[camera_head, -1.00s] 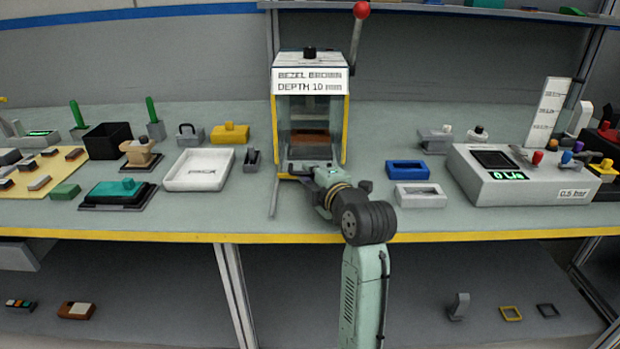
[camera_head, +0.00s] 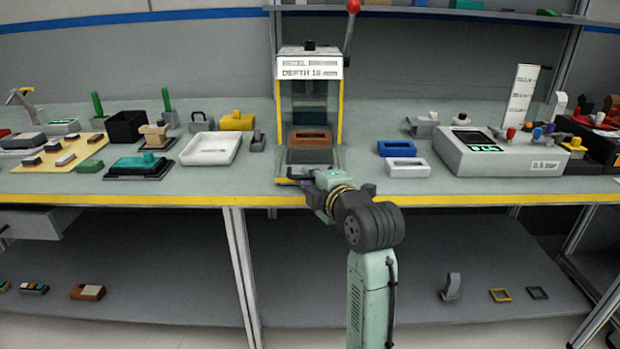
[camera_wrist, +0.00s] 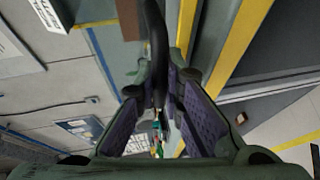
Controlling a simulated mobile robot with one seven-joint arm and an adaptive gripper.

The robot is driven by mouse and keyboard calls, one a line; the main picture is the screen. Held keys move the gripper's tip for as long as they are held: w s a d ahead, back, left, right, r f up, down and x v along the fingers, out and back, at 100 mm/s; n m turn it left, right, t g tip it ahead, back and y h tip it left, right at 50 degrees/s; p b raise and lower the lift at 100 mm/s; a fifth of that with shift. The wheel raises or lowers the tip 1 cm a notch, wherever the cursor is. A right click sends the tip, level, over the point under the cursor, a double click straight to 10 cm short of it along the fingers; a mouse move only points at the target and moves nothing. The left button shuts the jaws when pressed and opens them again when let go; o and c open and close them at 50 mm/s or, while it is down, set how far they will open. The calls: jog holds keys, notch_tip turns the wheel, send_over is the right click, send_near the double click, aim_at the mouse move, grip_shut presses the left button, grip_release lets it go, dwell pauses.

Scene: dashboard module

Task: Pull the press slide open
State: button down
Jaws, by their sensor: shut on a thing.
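The press (camera_head: 309,68) stands upright at the middle of the bench, with clear side panels and yellow front edges. Its slide (camera_head: 287,170) sticks out of the front toward the bench edge and carries a brown bezel (camera_head: 310,138), which sits at the press's front opening. My gripper (camera_head: 311,180) is at the slide's front end. In the wrist view, its purple-padded fingers (camera_wrist: 159,92) are on either side of the slide's dark handle (camera_wrist: 157,45) and shut on it. The exact contact is partly hidden in the head view by my gripper.
A red-knobbed lever (camera_head: 352,8) rises at the press's right. A white tray (camera_head: 210,148) is to the left; blue (camera_head: 396,148) and white frames (camera_head: 408,167) and a grey control box (camera_head: 500,155) are to the right. The yellow bench edge (camera_head: 450,200) runs close below my gripper.

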dwell(0.3)
jog(key=c, duration=1.7)
grip_release()
jog(key=shift+s, duration=0.15)
jog(key=v, duration=1.2)
jog(key=shift+r, duration=0.1)
